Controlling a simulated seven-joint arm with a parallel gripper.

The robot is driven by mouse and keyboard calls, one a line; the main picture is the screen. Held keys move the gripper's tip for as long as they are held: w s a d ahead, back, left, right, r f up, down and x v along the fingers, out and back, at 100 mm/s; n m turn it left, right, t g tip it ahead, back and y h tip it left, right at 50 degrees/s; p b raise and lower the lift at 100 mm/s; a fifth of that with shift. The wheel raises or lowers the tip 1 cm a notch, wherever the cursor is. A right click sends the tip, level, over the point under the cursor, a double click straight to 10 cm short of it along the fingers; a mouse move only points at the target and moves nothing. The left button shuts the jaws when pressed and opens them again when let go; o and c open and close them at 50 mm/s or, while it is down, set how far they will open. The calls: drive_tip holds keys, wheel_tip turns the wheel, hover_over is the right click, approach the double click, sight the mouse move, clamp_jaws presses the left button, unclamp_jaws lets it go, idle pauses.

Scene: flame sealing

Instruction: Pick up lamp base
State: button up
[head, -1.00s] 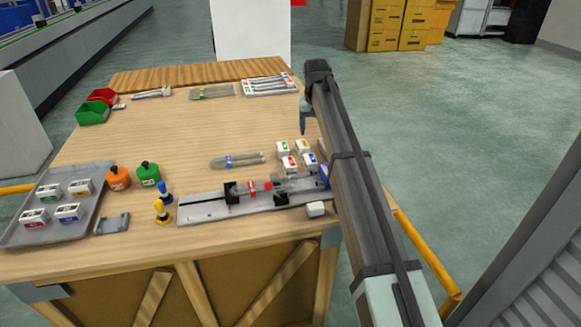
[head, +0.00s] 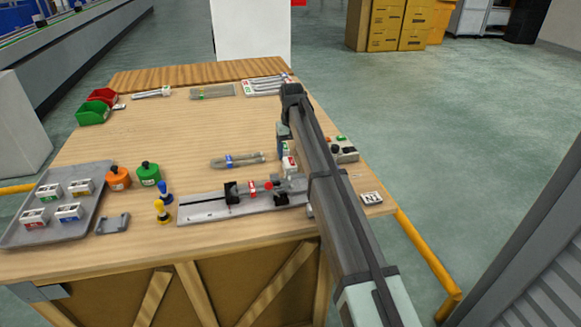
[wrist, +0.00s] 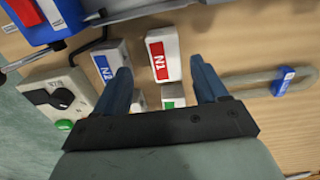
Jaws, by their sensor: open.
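A group of small white blocks with coloured labels stands on the bench; I cannot tell for sure which thing is the lamp base. In the wrist view a red-labelled block (wrist: 162,55) lies just beyond the gap between my fingertips, and a blue-labelled block (wrist: 108,62) is left of it. A green-labelled block (wrist: 172,96) is partly hidden between the fingers. My gripper (wrist: 164,72) is open with blue fingers and holds nothing. In the head view the red-labelled block (head: 290,163) shows beside my arm, which hides other blocks.
A grey rail fixture (head: 205,208) lies in front of the blocks. A control box (wrist: 60,98) with a black knob is left in the wrist view. A banded tube (wrist: 248,82) lies right. Orange (head: 118,179) and green (head: 148,174) pots stand left.

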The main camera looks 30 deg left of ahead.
sight(289, 162)
drive_tip(key=shift+s+a+f, duration=0.1)
drive_tip(key=shift+a+f, duration=0.1)
drive_tip(key=shift+f, duration=1.2)
drive_tip(key=shift+a+f, duration=0.2)
drive_tip(key=shift+f, duration=1.15)
drive_tip(key=shift+c, duration=0.2)
drive_tip(key=c, duration=1)
drive_tip(key=shift+r, duration=0.15)
